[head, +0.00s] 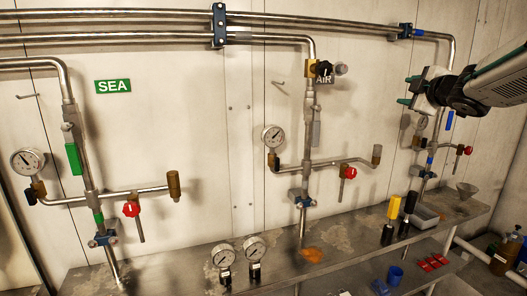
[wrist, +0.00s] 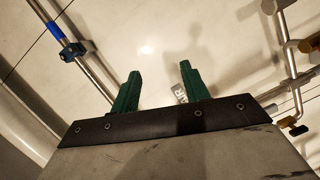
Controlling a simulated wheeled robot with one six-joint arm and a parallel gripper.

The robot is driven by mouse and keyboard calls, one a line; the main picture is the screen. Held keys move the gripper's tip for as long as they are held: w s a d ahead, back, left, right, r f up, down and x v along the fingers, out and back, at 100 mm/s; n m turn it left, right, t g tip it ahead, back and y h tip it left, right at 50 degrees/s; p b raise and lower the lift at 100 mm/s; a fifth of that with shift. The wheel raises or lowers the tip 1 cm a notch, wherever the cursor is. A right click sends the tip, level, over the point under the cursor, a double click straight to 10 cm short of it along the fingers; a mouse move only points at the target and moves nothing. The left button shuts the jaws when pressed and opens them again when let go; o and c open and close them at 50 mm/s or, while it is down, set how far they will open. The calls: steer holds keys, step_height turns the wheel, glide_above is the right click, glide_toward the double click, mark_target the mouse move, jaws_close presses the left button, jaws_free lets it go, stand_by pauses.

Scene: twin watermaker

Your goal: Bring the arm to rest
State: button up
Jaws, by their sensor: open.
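My gripper (head: 408,91) is at the upper right of the head view, raised in front of the wall and pointing left. Its green fingers are apart with nothing between them. My arm comes in from the right edge of the head view. The gripper appears in front of the right-hand pipe and partly hides the area around it. I cannot tell how far it is from the wall.
Steel pipes with gauges and red valves run along the wall, with a green SEA sign (head: 113,86) at left.

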steer(key=s+d+f+m+g+h, duration=0.2)
steer(key=s+f+m+g+h, duration=0.5)
steer(key=s+f+m, duration=0.75)
steer(key=s+a+f+g+y, duration=0.2)
steer(key=s+a, duration=0.3)
steer(key=s, duration=0.4)
steer(key=s+a+f+g+y, duration=0.2)
steer(key=s+a, duration=0.4)
steer(key=s, duration=0.4)
steer(key=s+a+f+g+y, duration=0.2)
steer(key=s+a+f+g, duration=0.2)
steer(key=s, duration=0.6)
steer(key=shift+s+a+f+g, duration=0.3)
steer(key=shift+a+f, duration=0.2)
steer(key=shift+a, duration=0.35)
